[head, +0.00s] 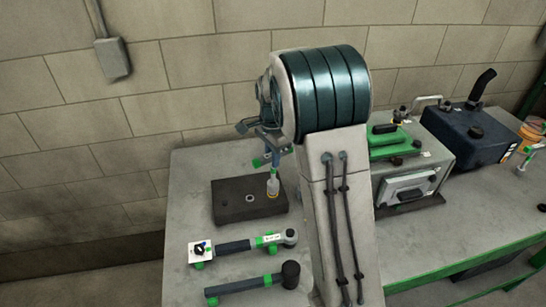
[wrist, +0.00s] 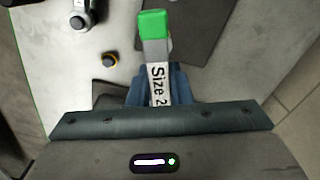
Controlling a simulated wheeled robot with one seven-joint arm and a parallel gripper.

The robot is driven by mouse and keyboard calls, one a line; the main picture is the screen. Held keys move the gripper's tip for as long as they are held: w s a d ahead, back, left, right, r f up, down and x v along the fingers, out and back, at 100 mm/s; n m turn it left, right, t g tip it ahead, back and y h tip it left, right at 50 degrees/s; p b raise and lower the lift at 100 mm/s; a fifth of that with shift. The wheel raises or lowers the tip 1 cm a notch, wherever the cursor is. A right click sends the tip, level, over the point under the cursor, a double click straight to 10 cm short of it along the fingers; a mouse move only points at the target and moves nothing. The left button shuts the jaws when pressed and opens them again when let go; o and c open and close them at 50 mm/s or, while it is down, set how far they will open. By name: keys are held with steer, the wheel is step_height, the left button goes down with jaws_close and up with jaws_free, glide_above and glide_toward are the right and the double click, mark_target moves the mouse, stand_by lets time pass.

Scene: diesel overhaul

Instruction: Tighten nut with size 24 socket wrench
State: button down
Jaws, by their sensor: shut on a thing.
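My gripper (head: 268,143) hangs over the left part of the bench. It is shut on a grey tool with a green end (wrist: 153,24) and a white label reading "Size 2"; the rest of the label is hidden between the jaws. In the head view, a dark rectangular block (head: 232,205) lies below my gripper with a small round ring-like part (head: 250,198) on its top. A pale upright piece with a yellowish base (head: 272,186) stands at its right side; I cannot tell whether it belongs to the held tool. I cannot tell which part is the nut.
A labelled wrench (head: 236,246) with a square plate at its left lies in front of the block. Another wrench with a black head (head: 290,274) lies nearer. A grey-green machine (head: 410,172) and a dark blue tank (head: 468,138) stand to the right. A block wall is behind.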

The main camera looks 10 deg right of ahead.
steer(key=n, duration=0.7)
steer(key=shift+b, duration=0.4)
steer(key=shift+n, duration=3.4)
